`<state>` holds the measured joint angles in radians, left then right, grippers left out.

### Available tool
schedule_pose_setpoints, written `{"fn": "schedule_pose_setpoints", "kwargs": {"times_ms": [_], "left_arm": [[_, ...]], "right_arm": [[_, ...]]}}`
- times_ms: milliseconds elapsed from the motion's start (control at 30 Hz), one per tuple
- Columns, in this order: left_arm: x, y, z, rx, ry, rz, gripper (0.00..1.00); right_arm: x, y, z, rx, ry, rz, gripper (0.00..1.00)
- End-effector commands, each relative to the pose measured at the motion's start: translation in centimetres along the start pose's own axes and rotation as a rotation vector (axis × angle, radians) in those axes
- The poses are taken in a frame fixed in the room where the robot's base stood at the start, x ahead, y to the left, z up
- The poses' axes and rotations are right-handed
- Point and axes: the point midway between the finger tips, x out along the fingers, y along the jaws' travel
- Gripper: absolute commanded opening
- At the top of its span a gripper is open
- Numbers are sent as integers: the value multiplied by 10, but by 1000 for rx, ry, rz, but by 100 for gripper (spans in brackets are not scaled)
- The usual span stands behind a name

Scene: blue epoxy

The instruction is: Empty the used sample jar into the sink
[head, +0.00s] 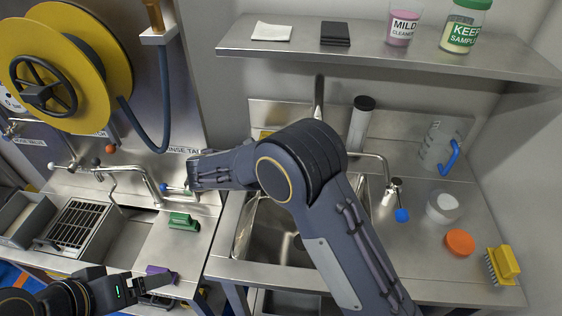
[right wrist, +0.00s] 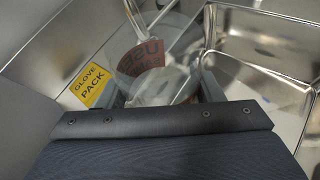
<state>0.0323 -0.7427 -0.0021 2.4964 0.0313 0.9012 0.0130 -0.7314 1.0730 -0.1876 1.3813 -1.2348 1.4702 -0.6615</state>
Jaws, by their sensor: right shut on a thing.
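My right gripper (right wrist: 162,92) is shut on a clear jar with a red label (right wrist: 141,58) reading "USED" upside down in the right wrist view. The jar looks tilted; its contents are hard to make out. In the head view my right arm crosses over the steel sink (head: 282,238), and its gripper end (head: 193,174) is at the left of the sink. The jar is not clear there. The sink basin also shows at the right of the right wrist view (right wrist: 262,92). My left gripper (head: 152,283) is low at the left, near a purple object (head: 160,270); its opening is unclear.
A tap with a blue knob (head: 402,215) stands right of the sink. Beside it are a clear tub (head: 442,208), an orange lid (head: 459,243), a jug (head: 435,147) and a yellow brush (head: 505,264). A "KEEP" jar (head: 463,30) stands on the shelf (head: 380,57). A yellow glove pack (right wrist: 90,85) is near.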

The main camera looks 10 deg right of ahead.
Motion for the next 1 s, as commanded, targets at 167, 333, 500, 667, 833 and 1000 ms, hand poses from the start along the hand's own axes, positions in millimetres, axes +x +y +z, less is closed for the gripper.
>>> {"fn": "schedule_pose_setpoints", "kwargs": {"times_ms": [167, 333, 500, 667, 833, 1000], "left_arm": [[-28, 13, -14, 0, 0, 0, 86], [-25, 11, -13, 0, 0, 0, 86], [-26, 12, -13, 0, 0, 0, 86], [-33, 15, -16, 0, 0, 0, 86], [-39, 18, -20, 0, 0, 0, 86], [-44, 20, -22, 0, 0, 0, 86]], "right_arm": [[1, 0, -1, -156, -47, -67, 32], [4, -1, -8, -185, -54, -79, 32], [2, 2, -6, -184, -54, -77, 32], [-5, 19, 0, -182, -54, -76, 32], [-13, 37, 5, -181, -53, -77, 32], [-20, 55, 9, -181, -54, -77, 32]]}}
